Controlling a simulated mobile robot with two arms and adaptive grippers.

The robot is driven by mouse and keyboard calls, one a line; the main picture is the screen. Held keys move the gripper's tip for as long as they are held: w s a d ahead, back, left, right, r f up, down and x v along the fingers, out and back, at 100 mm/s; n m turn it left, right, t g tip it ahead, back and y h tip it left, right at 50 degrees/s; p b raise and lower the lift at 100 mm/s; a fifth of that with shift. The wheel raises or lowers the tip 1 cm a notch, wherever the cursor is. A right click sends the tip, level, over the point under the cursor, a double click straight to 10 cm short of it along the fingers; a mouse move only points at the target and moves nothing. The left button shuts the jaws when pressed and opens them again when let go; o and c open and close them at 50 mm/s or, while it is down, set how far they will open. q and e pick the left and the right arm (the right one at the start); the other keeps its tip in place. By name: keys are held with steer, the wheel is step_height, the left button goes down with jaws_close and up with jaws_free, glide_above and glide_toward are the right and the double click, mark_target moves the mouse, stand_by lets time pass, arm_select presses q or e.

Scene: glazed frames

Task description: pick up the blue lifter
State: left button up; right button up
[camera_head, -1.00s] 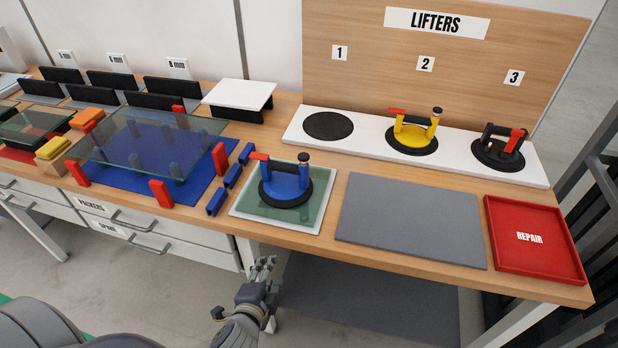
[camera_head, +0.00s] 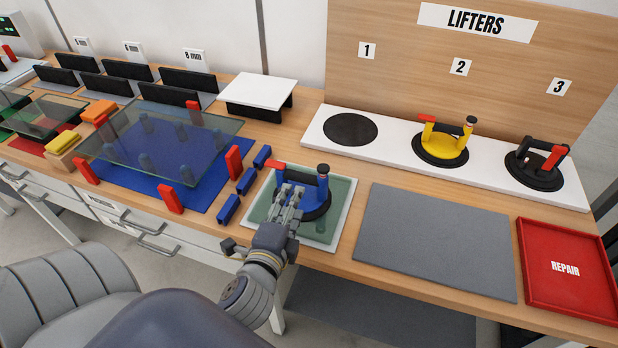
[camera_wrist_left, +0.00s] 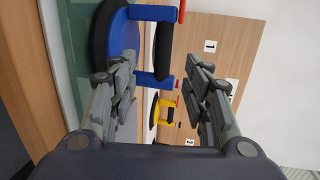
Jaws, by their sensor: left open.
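The blue lifter (camera_head: 318,204) stands on a small green glass pane (camera_head: 336,222) near the bench's front edge. It has a black round base, blue posts and a dark handle bar with a red lever at its left end. My left gripper (camera_head: 289,198) is open in front of the lifter and hides part of its base and posts. In the left wrist view, the open fingers (camera_wrist_left: 155,75) point at the lifter's dark handle (camera_wrist_left: 163,52), which lies between and beyond the fingertips. I cannot tell whether they touch. My right gripper is not in view.
A yellow lifter (camera_head: 441,151) and a black lifter (camera_head: 534,170) stand on the white shelf behind; its spot 1 (camera_head: 350,129) is empty. A grey mat (camera_head: 436,240) and red repair tray (camera_head: 568,268) lie right. Left are blue blocks (camera_head: 245,182) and a raised glass pane (camera_head: 150,148).

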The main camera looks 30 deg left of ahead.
mark_target(303, 181)
arm_select(q)
steer(key=shift+p+x, duration=0.3)
steer(key=shift+x, duration=0.65)
steer(key=x, duration=0.3)
steer(key=shift+w+a+r+p, duration=0.1)
steer(key=shift+w+r+p, duration=0.1)
steer(key=shift+p, duration=0.2)
steer(key=shift+w, duration=0.25)
steer(key=p+x, duration=0.1)
steer(key=x, duration=0.3)
steer(key=shift+w+p, duration=0.15)
steer(key=shift+p, duration=0.25)
steer(key=shift+w+f, duration=0.15)
steer(key=shift+w, duration=0.15)
steer(key=shift+s, duration=0.1)
steer(key=shift+c, duration=0.6)
jaws_close()
steer(key=shift+r, duration=0.3)
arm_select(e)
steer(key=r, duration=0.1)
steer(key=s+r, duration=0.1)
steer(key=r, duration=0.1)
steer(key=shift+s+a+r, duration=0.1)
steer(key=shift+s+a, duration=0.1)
